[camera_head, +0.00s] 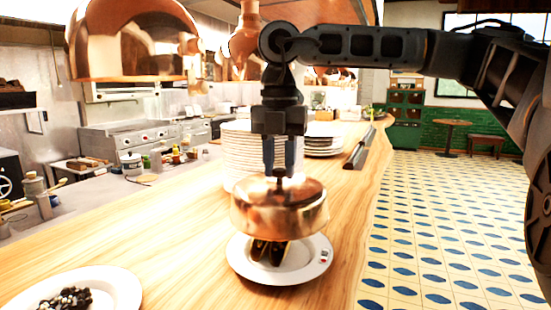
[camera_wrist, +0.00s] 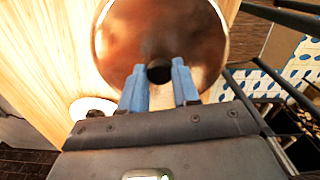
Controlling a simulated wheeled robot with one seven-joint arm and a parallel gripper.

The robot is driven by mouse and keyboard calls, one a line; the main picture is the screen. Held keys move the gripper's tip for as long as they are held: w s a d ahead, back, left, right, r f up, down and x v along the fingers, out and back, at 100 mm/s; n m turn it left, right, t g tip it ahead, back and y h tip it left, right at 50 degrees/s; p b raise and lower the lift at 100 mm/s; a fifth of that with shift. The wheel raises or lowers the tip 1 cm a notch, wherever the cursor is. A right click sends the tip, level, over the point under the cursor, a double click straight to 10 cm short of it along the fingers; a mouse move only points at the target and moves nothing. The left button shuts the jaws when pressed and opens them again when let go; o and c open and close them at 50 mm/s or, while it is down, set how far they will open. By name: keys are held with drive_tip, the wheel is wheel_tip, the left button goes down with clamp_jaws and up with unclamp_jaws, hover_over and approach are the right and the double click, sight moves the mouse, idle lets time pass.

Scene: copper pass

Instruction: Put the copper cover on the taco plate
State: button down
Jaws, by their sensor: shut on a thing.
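The copper cover (camera_head: 280,212) is a shiny round lid with a dark knob on top. My gripper (camera_head: 281,170) is shut on the knob and holds the cover over the taco plate (camera_head: 250,268). The cover looks level. Dark tacos (camera_head: 268,252) on the white plate show below the cover's rim, and their upper part is hidden behind it. In the wrist view the cover (camera_wrist: 160,35) fills the upper middle, with the blue fingertips (camera_wrist: 159,85) on either side of the dark knob. The taco plate is hidden under the cover there.
A tall stack of white plates (camera_head: 250,150) stands just behind the cover. A white plate with dark food (camera_head: 110,285) lies at the front left of the wooden counter (camera_head: 180,245). More stacked plates (camera_head: 322,142) stand further back. A large copper lamp (camera_head: 135,40) hangs upper left.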

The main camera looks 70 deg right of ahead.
sight(280, 184)
wheel_tip(280, 184, down, 4)
drive_tip(key=shift+b, duration=1)
wheel_tip(280, 184, down, 3)
drive_tip(key=b, duration=0.3)
drive_tip(key=shift+r, duration=0.2)
drive_tip(key=shift+f+b, duration=0.45)
drive_tip(key=shift+b, duration=1.1)
idle(0.4)
idle(0.3)
drive_tip(key=c, duration=0.7)
unclamp_jaws()
drive_tip(key=shift+s, duration=0.1)
drive_tip(key=shift+c, duration=0.2)
drive_tip(key=shift+o, duration=0.4)
drive_tip(key=o, duration=0.5)
